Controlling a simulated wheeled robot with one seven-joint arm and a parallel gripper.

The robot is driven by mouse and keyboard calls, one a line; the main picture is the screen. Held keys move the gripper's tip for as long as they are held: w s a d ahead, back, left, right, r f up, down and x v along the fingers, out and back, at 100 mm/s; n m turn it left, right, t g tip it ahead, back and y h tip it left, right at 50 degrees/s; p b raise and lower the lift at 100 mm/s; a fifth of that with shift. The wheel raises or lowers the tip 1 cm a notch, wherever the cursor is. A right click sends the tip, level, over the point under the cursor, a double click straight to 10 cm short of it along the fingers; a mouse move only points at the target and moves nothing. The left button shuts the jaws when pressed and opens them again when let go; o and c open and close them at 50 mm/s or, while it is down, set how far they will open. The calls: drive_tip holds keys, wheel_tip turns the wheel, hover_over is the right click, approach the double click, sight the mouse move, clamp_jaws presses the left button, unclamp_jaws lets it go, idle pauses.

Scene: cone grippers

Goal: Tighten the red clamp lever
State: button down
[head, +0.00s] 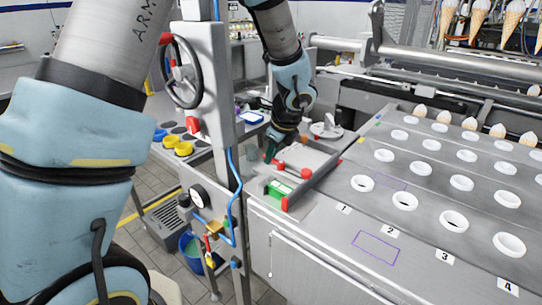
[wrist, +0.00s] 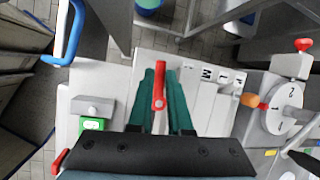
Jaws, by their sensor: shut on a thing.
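The red clamp lever (wrist: 158,88) shows in the wrist view between the two dark green fingers of my gripper (wrist: 160,72). The fingers are shut on it, one on each side. The lever points away from the gripper body, with a small pivot at its near end. In the head view my gripper (head: 269,154) reaches down to the small light-grey panel, beside a red lever (head: 291,168). The contact is too small to judge there.
A box with a green front (wrist: 92,124) is left of the lever and a numbered dial (wrist: 284,108) with an orange handle is right. A grey column with a handwheel (head: 181,72) stands left.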

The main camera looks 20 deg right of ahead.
drive_tip(key=shift+w+d+m+h, duration=0.1)
drive_tip(key=shift+d+m+h, duration=0.15)
drive_tip(key=shift+m, duration=0.45)
drive_tip(key=c, duration=0.8)
unclamp_jaws()
drive_tip(key=shift+c, duration=0.2)
drive_tip(key=shift+a, duration=0.1)
drive_tip(key=shift+r, duration=0.1)
drive_tip(key=v, duration=1)
drive_tip(key=shift+r+b, duration=0.3)
